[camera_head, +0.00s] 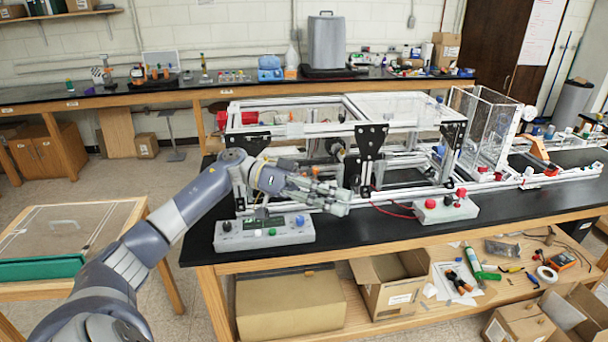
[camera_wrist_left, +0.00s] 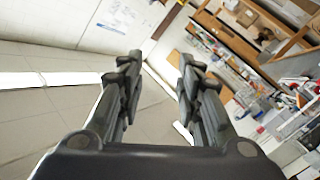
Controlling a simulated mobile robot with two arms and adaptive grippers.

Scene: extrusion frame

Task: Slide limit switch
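The aluminium extrusion frame (camera_head: 410,124) stands on the black-topped bench, with black corner plates (camera_head: 371,140) on its front side. I cannot pick out the limit switch with certainty among the small parts on the frame. My left gripper (camera_head: 338,198) reaches in from the left, fingers pointing right, in front of the frame's lower front rail. It hides part of that rail, and I cannot tell whether it touches it. In the left wrist view its two fingers (camera_wrist_left: 156,65) are apart with nothing between them. My right gripper is not in view.
A grey control box (camera_head: 264,234) with buttons sits below my left forearm at the bench's front edge. A second button box (camera_head: 445,209) with red knobs and a red cable lies to the right. A clear-walled enclosure (camera_head: 483,127) stands at the frame's right end.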

